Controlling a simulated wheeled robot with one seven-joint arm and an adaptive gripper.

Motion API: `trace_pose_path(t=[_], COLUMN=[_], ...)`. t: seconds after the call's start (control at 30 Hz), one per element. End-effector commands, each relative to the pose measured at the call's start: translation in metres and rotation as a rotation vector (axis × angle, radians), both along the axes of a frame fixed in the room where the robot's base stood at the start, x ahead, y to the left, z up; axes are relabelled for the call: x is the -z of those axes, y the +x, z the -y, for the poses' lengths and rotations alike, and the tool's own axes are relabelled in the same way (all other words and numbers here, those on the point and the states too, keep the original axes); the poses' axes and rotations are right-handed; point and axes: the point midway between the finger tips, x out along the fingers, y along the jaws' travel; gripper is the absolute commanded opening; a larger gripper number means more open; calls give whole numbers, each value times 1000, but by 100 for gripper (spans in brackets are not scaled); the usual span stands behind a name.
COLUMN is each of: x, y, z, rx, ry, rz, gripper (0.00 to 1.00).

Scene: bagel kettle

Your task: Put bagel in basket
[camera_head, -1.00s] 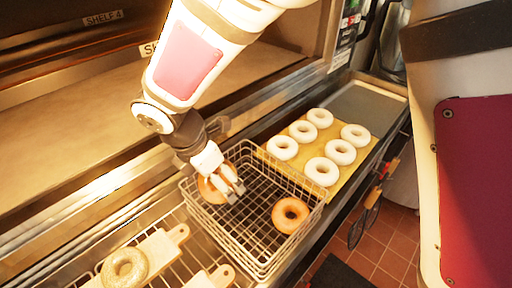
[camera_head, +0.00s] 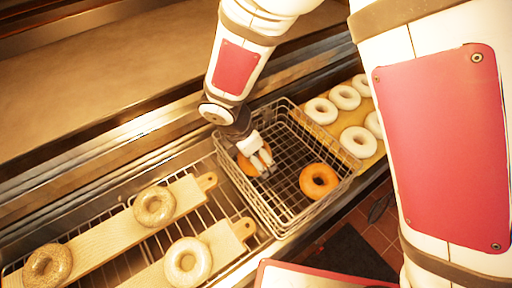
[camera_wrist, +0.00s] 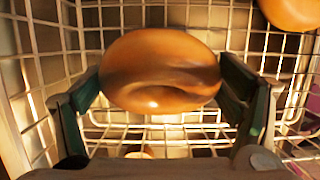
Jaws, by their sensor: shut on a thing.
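My gripper (camera_head: 262,163) is inside the wire basket (camera_head: 290,222), near its left side. It is shut on a brown bagel (camera_head: 246,166), which the fingers partly hide in the head view. In the wrist view the held bagel (camera_wrist: 160,72) sits between the two fingers, with the basket's wire mesh (camera_wrist: 190,118) behind and below it. I cannot tell whether it touches the basket floor. A second brown bagel (camera_head: 319,181) lies on the basket floor to the right of my gripper, and part of it shows at the wrist view's upper right (camera_wrist: 292,10).
Wooden boards (camera_head: 110,240) left of the basket carry pale and seeded bagels (camera_head: 154,206) on a wire rack. White-glazed rings (camera_head: 345,97) lie on a yellow board to the right. The basket walls stand close around my gripper.

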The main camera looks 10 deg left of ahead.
Motion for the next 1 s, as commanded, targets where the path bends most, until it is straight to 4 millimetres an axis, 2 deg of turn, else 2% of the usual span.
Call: trace_pose_path(t=[0.33,0.37,0.4,0.8,1.0], x=[4,3,3,0,-22], y=[1,1,1,0,-3], z=[0,0,0,0,-5], rx=[-1,-1,0,1,0], ry=[0,0,1,1,5], rz=[0,0,1,1,4], gripper=[52,93,100,100,100])
